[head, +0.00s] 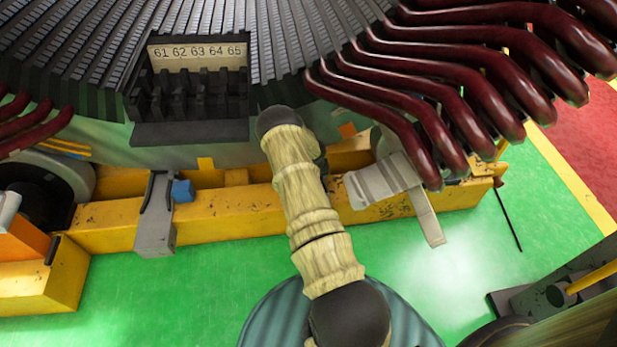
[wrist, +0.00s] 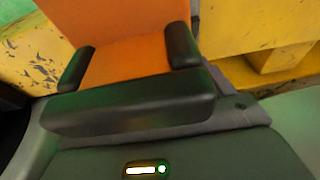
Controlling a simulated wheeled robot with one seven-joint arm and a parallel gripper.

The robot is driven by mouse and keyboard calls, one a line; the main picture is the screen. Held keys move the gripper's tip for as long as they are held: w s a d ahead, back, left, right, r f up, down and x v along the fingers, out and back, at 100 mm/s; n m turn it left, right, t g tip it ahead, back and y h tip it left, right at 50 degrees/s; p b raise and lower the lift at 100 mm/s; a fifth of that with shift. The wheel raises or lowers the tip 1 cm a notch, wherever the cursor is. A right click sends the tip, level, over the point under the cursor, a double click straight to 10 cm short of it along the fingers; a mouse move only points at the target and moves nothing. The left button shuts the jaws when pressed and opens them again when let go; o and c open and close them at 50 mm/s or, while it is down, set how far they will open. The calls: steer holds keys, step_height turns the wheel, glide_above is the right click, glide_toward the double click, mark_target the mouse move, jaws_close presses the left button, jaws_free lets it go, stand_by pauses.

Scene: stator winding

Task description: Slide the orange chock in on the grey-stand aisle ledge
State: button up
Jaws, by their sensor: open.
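In the wrist view an orange block (wrist: 130,62), which looks like the chock, lies between the two black fingers of my gripper (wrist: 133,40). My gripper is open around it, one finger at each side; I cannot tell whether either finger touches it. Its far end runs out of the top of the view. Yellow beam surfaces lie on both sides. In the head view an orange block (head: 22,240) sits at the left edge on yellow steel, partly cut off; I cannot tell if it is the same one. My gripper cannot be made out in the head view. The grey-stand ledge cannot be identified with certainty.
A yellow beam (head: 240,212) runs across under the stator, with a grey bracket (head: 155,222) beside a small blue block (head: 182,190) and another grey bracket (head: 385,182) at right. Dark red coils (head: 470,85) overhang on the right. Green floor (head: 200,290) is clear in front.

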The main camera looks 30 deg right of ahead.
steer(key=shift+w+f, duration=0.1)
steer(key=shift+f, duration=0.35)
